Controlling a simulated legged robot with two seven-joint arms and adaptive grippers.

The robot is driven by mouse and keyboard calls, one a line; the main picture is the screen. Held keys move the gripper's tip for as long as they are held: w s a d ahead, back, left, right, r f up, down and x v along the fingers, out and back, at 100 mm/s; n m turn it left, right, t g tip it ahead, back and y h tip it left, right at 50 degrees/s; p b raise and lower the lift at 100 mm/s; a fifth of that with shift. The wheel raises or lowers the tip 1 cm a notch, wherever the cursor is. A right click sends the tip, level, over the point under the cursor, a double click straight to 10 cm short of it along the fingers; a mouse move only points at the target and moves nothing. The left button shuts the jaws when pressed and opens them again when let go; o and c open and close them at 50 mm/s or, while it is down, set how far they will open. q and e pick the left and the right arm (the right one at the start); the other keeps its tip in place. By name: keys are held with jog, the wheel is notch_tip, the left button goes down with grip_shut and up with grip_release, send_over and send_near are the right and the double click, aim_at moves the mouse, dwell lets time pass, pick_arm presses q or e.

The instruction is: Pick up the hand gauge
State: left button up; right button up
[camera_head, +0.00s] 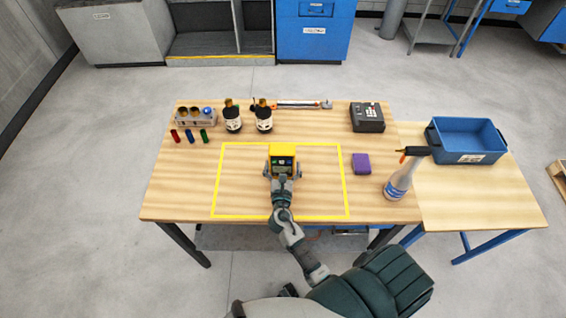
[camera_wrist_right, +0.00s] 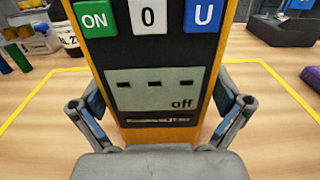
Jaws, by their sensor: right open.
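The hand gauge (camera_head: 283,155) is a yellow device with a dark front, standing on the wooden table inside the yellow taped rectangle. In the right wrist view the hand gauge (camera_wrist_right: 155,60) fills the middle, with ON, 0 and U buttons and a grey screen reading "off". My right gripper (camera_head: 282,172) reaches it from the near side. In the right wrist view its open fingers (camera_wrist_right: 157,105) stand on either side of the gauge's lower part; whether they touch it I cannot tell. My left gripper is not in view.
Two dark bottles (camera_head: 248,118) and a small rack (camera_head: 196,117) stand at the back left. A purple block (camera_head: 361,163) and a spray bottle (camera_head: 399,180) stand to the right. A black box (camera_head: 367,117) is at the back right, and a blue bin (camera_head: 467,139) is on the side table.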

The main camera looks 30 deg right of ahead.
aim_at(282, 166)
jog(key=shift+a, duration=0.1)
jog(key=shift+a, duration=0.1)
jog(key=shift+c, duration=1)
jog(key=shift+r, duration=0.15)
jog(key=c, duration=1)
jog(key=shift+c, duration=0.2)
jog(key=shift+r, duration=0.55)
notch_tip(282, 166, up, 2)
jog(key=shift+r+p, duration=0.2)
jog(key=shift+p, duration=0.55)
jog(key=r+b+v, duration=0.1)
jog(key=v, duration=1.5)
jog(key=shift+r+b, duration=0.2)
jog(key=shift+b, duration=0.1)
